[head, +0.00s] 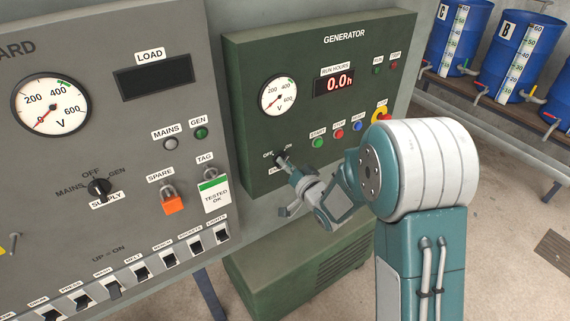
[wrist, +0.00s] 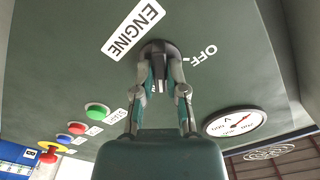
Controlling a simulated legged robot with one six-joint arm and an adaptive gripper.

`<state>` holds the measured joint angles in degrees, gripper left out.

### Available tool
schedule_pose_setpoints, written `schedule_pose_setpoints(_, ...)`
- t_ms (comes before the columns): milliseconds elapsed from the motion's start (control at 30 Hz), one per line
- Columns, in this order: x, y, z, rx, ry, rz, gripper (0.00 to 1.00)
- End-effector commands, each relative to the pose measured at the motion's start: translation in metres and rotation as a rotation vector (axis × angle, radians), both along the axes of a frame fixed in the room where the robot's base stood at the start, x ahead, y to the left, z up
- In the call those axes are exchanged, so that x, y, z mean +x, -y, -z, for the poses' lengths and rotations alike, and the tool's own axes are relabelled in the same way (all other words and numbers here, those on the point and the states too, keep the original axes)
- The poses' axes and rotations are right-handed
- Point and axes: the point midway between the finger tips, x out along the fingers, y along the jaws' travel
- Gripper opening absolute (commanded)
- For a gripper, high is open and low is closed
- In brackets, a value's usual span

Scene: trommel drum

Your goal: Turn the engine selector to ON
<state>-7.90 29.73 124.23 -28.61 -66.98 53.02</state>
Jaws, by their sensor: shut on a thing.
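The engine selector (head: 279,157) is a small black knob low on the green generator panel (head: 240,100). OFF is printed at its left and ON at its right in the head view. My gripper (head: 286,166) reaches it from the lower right. In the wrist view, the two fingers of my gripper (wrist: 165,76) are shut on the selector (wrist: 158,48), one on each side. The ENGINE label (wrist: 135,30) and the OFF label (wrist: 200,54) show beside it. The fingers partly hide the knob, and I cannot tell exactly which way it points.
Green (head: 318,142), red (head: 338,134) and blue (head: 357,126) buttons sit right of the selector, near a red-and-yellow stop button (head: 381,113). The grey switchboard (head: 120,130) stands at left with a similar SUPPLY knob (head: 98,188). Blue drums (head: 515,55) stand on a rack at right.

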Motion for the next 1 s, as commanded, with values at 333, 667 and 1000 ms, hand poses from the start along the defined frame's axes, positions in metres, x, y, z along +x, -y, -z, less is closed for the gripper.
schedule_pose_setpoints(333, -0.0024, 0.0000, 0.0073, 0.062, -0.065, 0.000, 0.00)
schedule_pose_setpoints(667, -0.0023, -0.0001, 0.0073, 0.066, -0.067, 0.000, 0.00)
schedule_pose_setpoints(1000, -0.0013, 0.0000, 0.0041, 0.068, -0.059, 0.000, 0.51)
